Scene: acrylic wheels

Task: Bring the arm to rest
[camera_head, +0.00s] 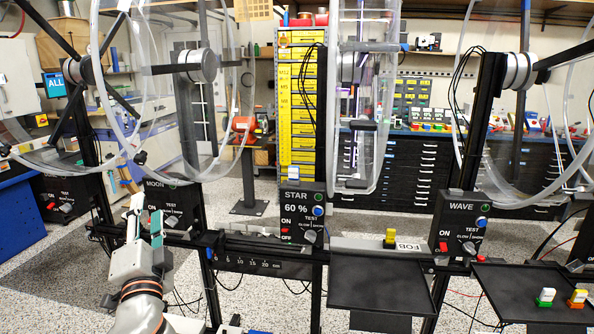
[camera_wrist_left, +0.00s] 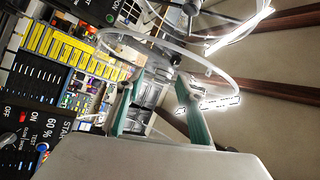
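My left arm comes in from the bottom left of the head view. Its light grey gripper (camera_head: 147,214) points up in front of the MOON control box (camera_head: 174,207), left of the STAR box (camera_head: 302,212). In the left wrist view the two green-padded fingers of the gripper (camera_wrist_left: 160,84) stand apart with nothing between them, so it is open and empty. Whether it touches the MOON box cannot be told. My right arm and gripper are not in view.
Large clear acrylic wheels (camera_head: 392,100) hang on black posts above the boxes. A black tray (camera_head: 382,283) is bare; another black tray (camera_head: 520,285) holds small coloured blocks (camera_head: 546,297). The WAVE box (camera_head: 462,226) stands between. A ruled rail (camera_head: 250,265) runs right of my gripper.

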